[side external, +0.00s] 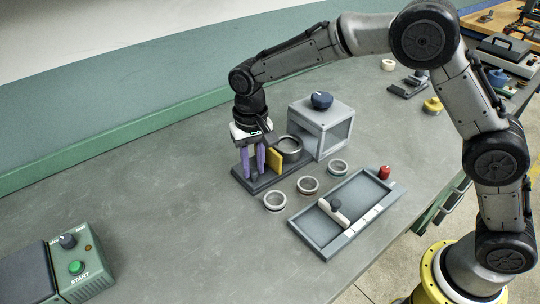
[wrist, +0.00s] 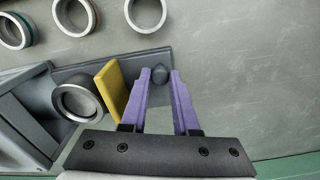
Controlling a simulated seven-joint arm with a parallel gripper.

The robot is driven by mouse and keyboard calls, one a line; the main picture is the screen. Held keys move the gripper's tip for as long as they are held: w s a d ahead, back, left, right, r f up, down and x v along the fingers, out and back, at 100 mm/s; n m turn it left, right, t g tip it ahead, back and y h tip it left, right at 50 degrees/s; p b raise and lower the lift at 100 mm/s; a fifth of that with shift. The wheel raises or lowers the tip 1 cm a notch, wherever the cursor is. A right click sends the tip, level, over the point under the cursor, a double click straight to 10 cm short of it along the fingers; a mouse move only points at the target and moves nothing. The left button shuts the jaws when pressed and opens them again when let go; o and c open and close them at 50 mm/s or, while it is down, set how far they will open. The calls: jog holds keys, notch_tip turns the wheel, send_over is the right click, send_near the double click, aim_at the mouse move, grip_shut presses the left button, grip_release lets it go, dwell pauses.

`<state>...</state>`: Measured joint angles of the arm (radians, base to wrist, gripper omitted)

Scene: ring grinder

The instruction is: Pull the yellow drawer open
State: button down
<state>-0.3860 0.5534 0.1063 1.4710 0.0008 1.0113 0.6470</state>
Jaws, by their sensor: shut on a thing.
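The yellow drawer shows as an upright yellow panel (side external: 274,158) on a dark grey base strip, left of the grey box; the panel also shows in the wrist view (wrist: 110,92). My gripper (side external: 256,177) points down at the strip's left end, its purple fingers beside the panel. In the wrist view, a small dark round knob (wrist: 160,75) sits between the fingertips (wrist: 160,78), and the gripper is shut on it. A metal ring-shaped holder (side external: 289,147) stands on the panel's other side, near the box.
A START control box (side external: 77,268) stands at lower left.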

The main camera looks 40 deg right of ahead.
jog(key=shift+a, duration=0.1)
jog(key=c, duration=0.7)
grip_release()
jog(key=shift+o, duration=0.2)
notch_tip(320, 180, up, 14)
jog(key=shift+f, duration=0.1)
